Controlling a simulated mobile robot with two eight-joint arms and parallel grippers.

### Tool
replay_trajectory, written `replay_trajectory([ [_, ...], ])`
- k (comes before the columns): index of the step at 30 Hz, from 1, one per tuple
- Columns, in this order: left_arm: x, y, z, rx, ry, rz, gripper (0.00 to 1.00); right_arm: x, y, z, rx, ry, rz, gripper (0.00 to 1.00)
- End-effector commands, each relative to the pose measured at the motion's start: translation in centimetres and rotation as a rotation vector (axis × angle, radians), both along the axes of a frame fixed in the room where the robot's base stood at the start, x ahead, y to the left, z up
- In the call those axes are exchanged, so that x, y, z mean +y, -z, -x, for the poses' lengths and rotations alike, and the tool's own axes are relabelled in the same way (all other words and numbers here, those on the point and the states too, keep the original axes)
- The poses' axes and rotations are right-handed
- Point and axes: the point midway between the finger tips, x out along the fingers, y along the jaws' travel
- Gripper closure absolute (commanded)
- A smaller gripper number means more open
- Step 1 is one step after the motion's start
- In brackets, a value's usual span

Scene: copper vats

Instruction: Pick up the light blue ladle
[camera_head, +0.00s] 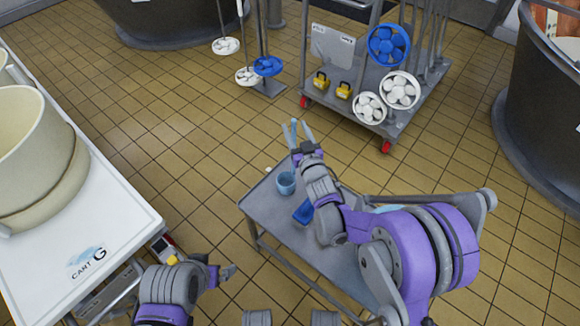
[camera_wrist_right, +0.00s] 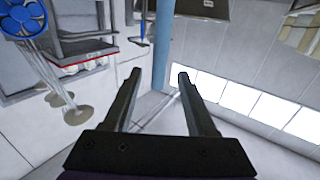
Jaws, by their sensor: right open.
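A light blue, cup-shaped thing (camera_head: 286,184) sits near the far left corner of the grey cart. It may be the ladle's bowl; I cannot make out a handle for sure. My right gripper (camera_head: 297,132) is raised above the cart's far end, beyond the cup in the picture, with its fingers apart. In the right wrist view the jaws (camera_wrist_right: 155,95) are open, with nothing held between them. My left gripper (camera_head: 231,272) is low at the left of the cart; its finger gap is not clear.
The grey cart (camera_head: 268,225) also bears a darker blue thing (camera_head: 303,211), partly hidden by my right arm. A white cart (camera_head: 120,225) with cream vessels stands left. A wheeled rack (camera_head: 385,120) stands beyond. A dark vat (camera_head: 540,120) is at right. Tiled floor lies clear between.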

Motion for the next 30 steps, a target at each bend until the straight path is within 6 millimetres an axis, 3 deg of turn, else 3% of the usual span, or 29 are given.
replay_trajectory([
  [12,0.0,0.3,0.0,0.001,0.000,0.000,0.00,1.3,0.1,-4.8,0.001,0.001,0.000,0.43],
  [21,0.0,0.3,0.0,0.001,0.000,0.000,0.00,1.5,0.1,-5.4,0.001,0.001,0.000,0.43],
  [23,0.0,0.3,0.0,0.001,0.000,0.000,0.00,1.5,0.1,-5.4,0.001,0.001,0.000,0.50],
  [30,0.0,0.3,0.0,0.001,0.000,0.000,0.00,1.5,0.1,-5.4,0.001,0.001,0.000,0.93],
])
